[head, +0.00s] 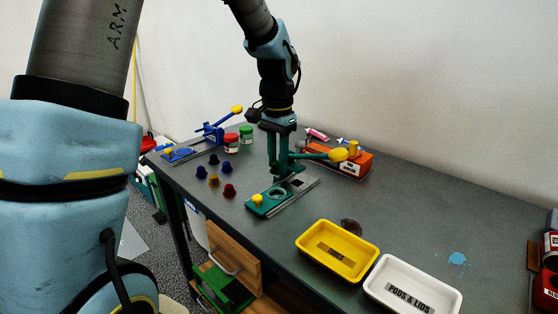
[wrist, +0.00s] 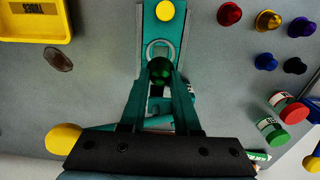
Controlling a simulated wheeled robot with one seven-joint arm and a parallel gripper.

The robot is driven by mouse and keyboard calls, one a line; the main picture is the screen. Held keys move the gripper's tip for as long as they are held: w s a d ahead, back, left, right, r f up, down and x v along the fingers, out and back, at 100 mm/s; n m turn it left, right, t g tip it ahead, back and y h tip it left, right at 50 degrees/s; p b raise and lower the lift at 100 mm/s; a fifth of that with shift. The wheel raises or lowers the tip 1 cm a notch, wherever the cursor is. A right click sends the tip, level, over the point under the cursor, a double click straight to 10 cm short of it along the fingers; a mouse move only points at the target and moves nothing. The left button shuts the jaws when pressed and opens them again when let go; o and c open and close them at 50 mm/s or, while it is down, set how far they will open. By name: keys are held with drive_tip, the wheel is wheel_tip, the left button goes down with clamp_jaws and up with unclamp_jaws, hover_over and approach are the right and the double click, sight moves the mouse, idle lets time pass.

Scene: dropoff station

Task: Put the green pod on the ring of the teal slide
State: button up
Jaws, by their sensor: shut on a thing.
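My gripper (head: 276,172) points down over the teal press in the head view. In the wrist view my gripper (wrist: 160,76) is shut on the dark green pod (wrist: 160,70), which sits between its fingertips. The teal slide (wrist: 164,28) has a pale ring (wrist: 150,47), partly covered by the pod in this view. In the head view the slide (head: 264,206) extends to the front left with its ring (head: 278,193) and a yellow knob. The pod cannot be made out there. It appears apart from the ring, but its height is unclear.
The press's yellow-ended lever (head: 338,155) reaches right, near an orange box (head: 352,165). Several coloured pods (head: 214,181) stand left of the slide. Jars (head: 231,143) and a blue press (head: 212,134) stand behind. A yellow tray (head: 310,248) and white tray (head: 374,290) stand front right.

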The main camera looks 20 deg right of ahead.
drive_tip(key=shift+f+b, duration=2.4)
drive_tip(key=shift+f, duration=0.85)
drive_tip(key=shift+r+p, duration=0.1)
drive_tip(key=shift+p, duration=0.35)
drive_tip(key=o, duration=1)
wheel_tip(320, 180, up, 7)
drive_tip(key=p, duration=0.6)
